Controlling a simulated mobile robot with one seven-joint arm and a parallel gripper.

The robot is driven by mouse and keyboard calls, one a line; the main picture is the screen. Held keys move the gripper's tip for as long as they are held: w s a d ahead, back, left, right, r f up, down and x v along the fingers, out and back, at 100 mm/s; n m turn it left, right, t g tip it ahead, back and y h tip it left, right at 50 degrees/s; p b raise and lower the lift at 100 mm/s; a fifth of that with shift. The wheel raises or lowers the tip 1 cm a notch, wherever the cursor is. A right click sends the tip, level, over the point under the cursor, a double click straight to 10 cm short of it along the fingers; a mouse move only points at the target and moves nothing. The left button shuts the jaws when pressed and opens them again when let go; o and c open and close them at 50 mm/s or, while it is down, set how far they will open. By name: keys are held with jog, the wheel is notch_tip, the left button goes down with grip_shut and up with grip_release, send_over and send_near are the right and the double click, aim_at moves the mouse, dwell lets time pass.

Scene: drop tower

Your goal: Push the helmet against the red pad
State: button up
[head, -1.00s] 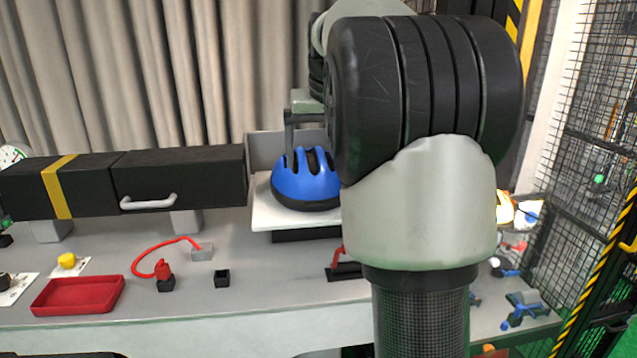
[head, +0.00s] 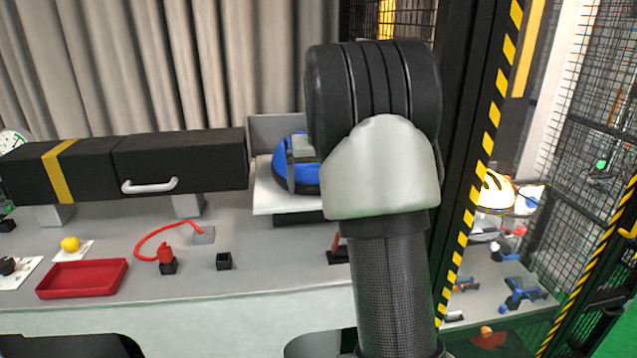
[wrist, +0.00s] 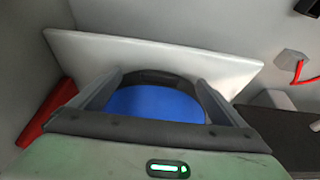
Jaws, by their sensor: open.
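The blue helmet (head: 282,162) sits on the white shelf (head: 268,200) in the head view, partly hidden by my gripper (head: 303,178) and arm. In the wrist view my gripper (wrist: 157,80) is open, with one finger on either side of the blue helmet (wrist: 155,104). I cannot tell whether the fingers touch it. A red slab (wrist: 47,112) stands beside the white shelf (wrist: 130,50) at the left of the wrist view and may be the red pad. I cannot make it out in the head view, where my arm covers that side.
Black boxes (head: 185,160) stand left of the shelf. A red tray (head: 82,279), a red cable (head: 152,237) and a small black block (head: 223,261) lie on the grey table (head: 200,285). A striped post (head: 484,165) and mesh fence (head: 585,150) stand right.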

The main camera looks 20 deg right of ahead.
jog(key=c, duration=2)
jog(key=shift+c, duration=0.2)
jog(key=shift+s+d, duration=0.1)
jog(key=shift+d, duration=0.05)
